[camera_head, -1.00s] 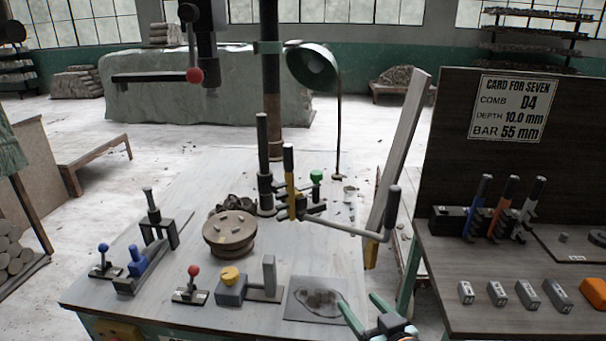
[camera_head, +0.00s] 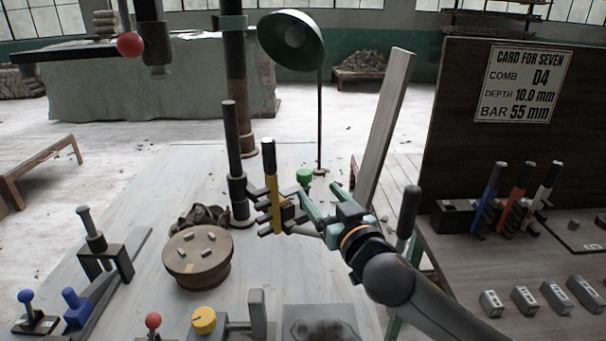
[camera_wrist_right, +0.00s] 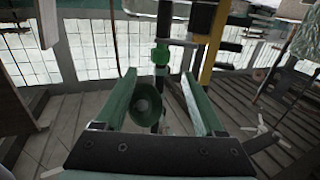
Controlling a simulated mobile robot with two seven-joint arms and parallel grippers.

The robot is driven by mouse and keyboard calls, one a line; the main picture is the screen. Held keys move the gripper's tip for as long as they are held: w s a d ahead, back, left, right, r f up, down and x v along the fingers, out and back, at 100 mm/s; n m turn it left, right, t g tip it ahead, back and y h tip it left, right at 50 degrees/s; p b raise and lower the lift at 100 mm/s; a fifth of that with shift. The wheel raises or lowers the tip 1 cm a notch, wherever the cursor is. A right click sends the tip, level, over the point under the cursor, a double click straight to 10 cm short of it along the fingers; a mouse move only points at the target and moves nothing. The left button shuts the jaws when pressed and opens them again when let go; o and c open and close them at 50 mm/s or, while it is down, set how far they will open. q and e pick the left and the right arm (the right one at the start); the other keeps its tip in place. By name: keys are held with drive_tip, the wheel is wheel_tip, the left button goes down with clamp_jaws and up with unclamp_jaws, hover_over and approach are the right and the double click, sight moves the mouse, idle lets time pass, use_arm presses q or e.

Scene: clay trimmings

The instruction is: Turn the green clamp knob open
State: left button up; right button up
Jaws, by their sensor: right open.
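The green clamp knob (camera_head: 304,177) shows in the head view behind the yellow-banded post (camera_head: 271,188) and its dark clamp. My right gripper (camera_head: 319,191) reaches in from the lower right with its green fingers apart and empty. Its fingertips are just in front of the knob in the picture; I see no contact. In the right wrist view the knob (camera_wrist_right: 162,54) appears just beyond the open fingers (camera_wrist_right: 158,76). The wrist and fingers hide part of the clamp arm. My left gripper is not in view.
A tall dark post (camera_head: 236,165) stands left of the clamp, and a green lamp (camera_head: 291,38) behind it. A leaning board (camera_head: 385,130) and a black-handled crank (camera_head: 408,215) are close on the right. A round turntable (camera_head: 197,256) stands at left.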

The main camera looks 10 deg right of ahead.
sight(307, 178)
drive_tip(key=w, duration=0.3)
drive_tip(key=w+a, duration=0.1)
drive_tip(key=w, duration=0.5)
drive_tip(key=shift+a, duration=0.2)
clamp_jaws()
idle(0.3)
